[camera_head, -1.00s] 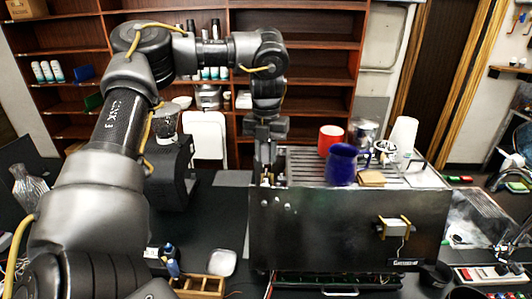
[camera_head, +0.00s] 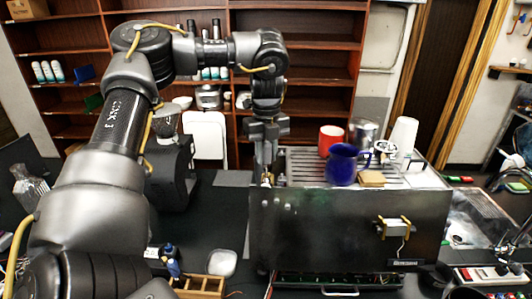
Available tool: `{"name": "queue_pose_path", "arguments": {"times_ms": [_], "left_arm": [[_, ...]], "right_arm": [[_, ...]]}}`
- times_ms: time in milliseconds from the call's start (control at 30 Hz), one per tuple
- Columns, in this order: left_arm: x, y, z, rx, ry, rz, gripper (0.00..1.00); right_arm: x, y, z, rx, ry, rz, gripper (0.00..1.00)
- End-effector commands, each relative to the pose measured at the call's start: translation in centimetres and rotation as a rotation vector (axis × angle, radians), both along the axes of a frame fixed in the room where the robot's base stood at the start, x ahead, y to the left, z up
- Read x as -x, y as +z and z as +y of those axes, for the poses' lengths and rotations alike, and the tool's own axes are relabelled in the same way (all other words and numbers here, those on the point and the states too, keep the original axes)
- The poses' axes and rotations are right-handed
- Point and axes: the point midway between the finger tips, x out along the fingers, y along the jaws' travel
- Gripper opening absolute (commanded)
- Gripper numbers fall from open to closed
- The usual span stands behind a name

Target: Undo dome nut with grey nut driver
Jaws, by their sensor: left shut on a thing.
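My left gripper (camera_head: 267,178) points straight down at the left end of the brewer's top (camera_head: 318,172). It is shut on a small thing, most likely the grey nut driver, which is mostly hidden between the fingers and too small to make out. The brewer (camera_head: 290,225) is a dark metal box with a slatted top. The dome nut cannot be made out; the fingertips are close to the brewer's top left corner. My right gripper is not in view.
A red cup (camera_head: 330,136), a blue pitcher (camera_head: 341,168), a steel pitcher (camera_head: 364,131) and white cups (camera_head: 404,133) stand on the brewer. A black grinder (camera_head: 172,172) stands left. A wooden organiser (camera_head: 203,288) lies in front. The dark counter between is partly clear.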

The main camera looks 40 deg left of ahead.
Motion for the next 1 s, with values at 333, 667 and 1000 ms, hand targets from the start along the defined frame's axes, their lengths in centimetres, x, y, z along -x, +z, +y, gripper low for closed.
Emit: {"name": "queue_pose_path", "arguments": {"times_ms": [333, 667, 1000], "left_arm": [[0.21, -0.4, 0.0, 0.001, 0.125, 0.01, 0.02], [0.21, -0.44, -0.01, 0.001, 0.406, 0.011, 0.02], [0.08, -0.24, 0.0, 0.0, 0.526, 0.005, 0.02]], "right_arm": [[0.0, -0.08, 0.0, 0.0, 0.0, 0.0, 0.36], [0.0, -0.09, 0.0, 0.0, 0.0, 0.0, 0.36], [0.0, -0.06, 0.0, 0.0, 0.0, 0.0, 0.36]]}}
